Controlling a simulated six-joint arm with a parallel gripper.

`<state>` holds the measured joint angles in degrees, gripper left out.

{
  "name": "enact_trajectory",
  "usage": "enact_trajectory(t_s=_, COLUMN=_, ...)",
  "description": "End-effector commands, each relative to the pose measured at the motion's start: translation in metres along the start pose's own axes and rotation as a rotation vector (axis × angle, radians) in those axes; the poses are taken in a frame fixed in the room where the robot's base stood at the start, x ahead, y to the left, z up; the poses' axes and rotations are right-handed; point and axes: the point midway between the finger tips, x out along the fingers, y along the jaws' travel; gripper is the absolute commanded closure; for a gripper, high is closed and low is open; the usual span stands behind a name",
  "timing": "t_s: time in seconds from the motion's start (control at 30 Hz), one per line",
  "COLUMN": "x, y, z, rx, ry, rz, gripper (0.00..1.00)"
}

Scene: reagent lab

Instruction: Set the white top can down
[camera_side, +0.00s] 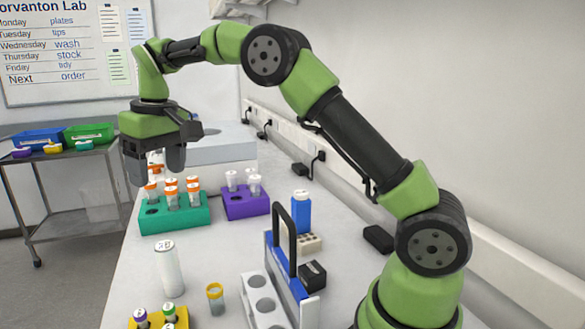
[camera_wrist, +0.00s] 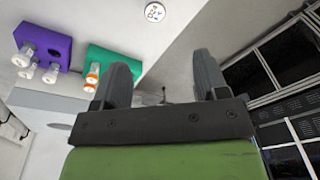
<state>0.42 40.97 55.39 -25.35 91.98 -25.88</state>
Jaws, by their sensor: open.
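The white top can (camera_side: 169,270) stands upright on the bench in the side view, in front of the teal rack. A round white top with small dark marks, which looks like this can's, shows at the top edge of the wrist view (camera_wrist: 154,12). My gripper (camera_side: 155,170) hangs with fingers down near the left end of the teal rack, farther back than the can and apart from it. In the wrist view its two fingers (camera_wrist: 163,82) are spread, with nothing held between them.
The teal rack (camera_side: 180,221) holds several orange-capped tubes close to my fingers. A purple rack (camera_side: 245,207) holds white-capped tubes. A blue carrier with a dark handle (camera_side: 288,270), a white rack (camera_side: 262,292) and an amber-topped vial (camera_side: 216,299) stand to the can's right.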

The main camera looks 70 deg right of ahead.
Motion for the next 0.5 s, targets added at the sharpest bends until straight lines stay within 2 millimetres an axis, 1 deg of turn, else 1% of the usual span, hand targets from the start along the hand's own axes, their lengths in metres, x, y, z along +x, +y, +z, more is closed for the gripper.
enact_trajectory(t_s=0.03, x=-0.023, y=-0.002, z=0.013, rx=0.012, ry=0.036, rz=-0.011, gripper=0.33)
enact_trajectory(t_s=0.1, x=-0.046, y=-0.005, z=0.032, rx=0.032, ry=0.083, rz=-0.028, gripper=0.33)
enact_trajectory(t_s=0.17, x=-0.064, y=-0.007, z=0.050, rx=0.052, ry=0.122, rz=-0.045, gripper=0.33)
enact_trajectory(t_s=0.2, x=-0.074, y=-0.009, z=0.064, rx=0.066, ry=0.148, rz=-0.056, gripper=0.33)
enact_trajectory(t_s=0.27, x=-0.086, y=-0.011, z=0.086, rx=0.088, ry=0.187, rz=-0.074, gripper=0.33)
enact_trajectory(t_s=0.33, x=-0.097, y=-0.013, z=0.112, rx=0.116, ry=0.233, rz=-0.097, gripper=0.33)
enact_trajectory(t_s=0.4, x=-0.103, y=-0.014, z=0.140, rx=0.146, ry=0.279, rz=-0.121, gripper=0.33)
enact_trajectory(t_s=0.47, x=-0.105, y=-0.015, z=0.164, rx=0.173, ry=0.317, rz=-0.142, gripper=0.33)
enact_trajectory(t_s=0.5, x=-0.105, y=-0.016, z=0.180, rx=0.191, ry=0.342, rz=-0.156, gripper=0.33)
